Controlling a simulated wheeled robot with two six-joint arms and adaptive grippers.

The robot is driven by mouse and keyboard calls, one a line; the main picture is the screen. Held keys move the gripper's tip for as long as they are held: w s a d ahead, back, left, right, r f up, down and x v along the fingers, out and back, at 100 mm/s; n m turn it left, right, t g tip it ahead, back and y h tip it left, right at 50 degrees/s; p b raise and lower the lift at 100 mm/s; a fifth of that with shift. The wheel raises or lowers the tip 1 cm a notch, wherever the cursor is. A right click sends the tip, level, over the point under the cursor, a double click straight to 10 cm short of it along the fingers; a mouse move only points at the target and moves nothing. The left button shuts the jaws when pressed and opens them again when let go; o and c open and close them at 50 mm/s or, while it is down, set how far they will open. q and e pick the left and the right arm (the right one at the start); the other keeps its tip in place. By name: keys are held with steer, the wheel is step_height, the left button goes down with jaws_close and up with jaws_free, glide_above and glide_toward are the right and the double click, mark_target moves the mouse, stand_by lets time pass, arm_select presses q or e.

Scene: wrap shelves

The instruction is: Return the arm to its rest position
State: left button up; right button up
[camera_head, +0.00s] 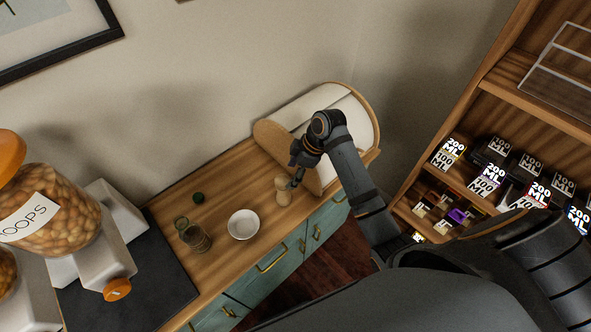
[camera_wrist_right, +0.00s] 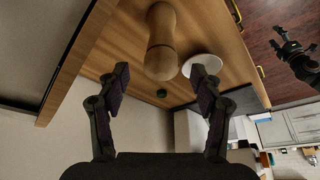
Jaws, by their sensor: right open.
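My right gripper (camera_head: 298,176) is above the wooden counter, beside a pale wooden mill-shaped object (camera_head: 283,192). In the right wrist view, the right gripper (camera_wrist_right: 160,80) has its two fingers spread wide with nothing held between them. The wooden object (camera_wrist_right: 161,45) stands beyond the fingertips, apart from them. My right arm (camera_head: 355,175) is stretched out over the counter. My left gripper (camera_wrist_right: 294,55) shows small at the right of the wrist view, and its jaw opening is unclear.
A white bowl (camera_head: 243,224), a glass jar (camera_head: 196,238) and a small green item (camera_head: 198,197) stand on the counter (camera_head: 218,267). A curved wooden box (camera_head: 270,143) stands behind the gripper. Shelves with labelled items (camera_head: 488,179) are at right; a dispenser (camera_head: 52,215) is at left.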

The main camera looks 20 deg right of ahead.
steer(key=v, duration=0.2)
steer(key=shift+d+r, duration=0.15)
steer(key=shift+r, duration=0.25)
steer(key=shift+s, duration=0.15)
steer(key=s+d+f+m+t+h, duration=0.1)
steer(key=s+d+f+m+h, duration=0.15)
steer(key=s+m, duration=0.5)
steer(key=s+d+f+m+t+h, duration=0.1)
steer(key=s+d+f+m+h, duration=0.3)
steer(key=s, duration=0.6)
step_height(320, 180, down, 28)
steer(key=s+d+g+y+b, duration=0.1)
steer(key=s+g+y+b, duration=0.15)
steer(key=b, duration=0.25)
steer(key=s+d+f+m+h+b, duration=0.1)
steer(key=s+f+b, duration=0.1)
steer(key=s+f, duration=1.6)
steer(key=shift+d+f+b, duration=0.2)
steer(key=shift+f+b, duration=0.15)
steer(key=shift+f, duration=0.15)
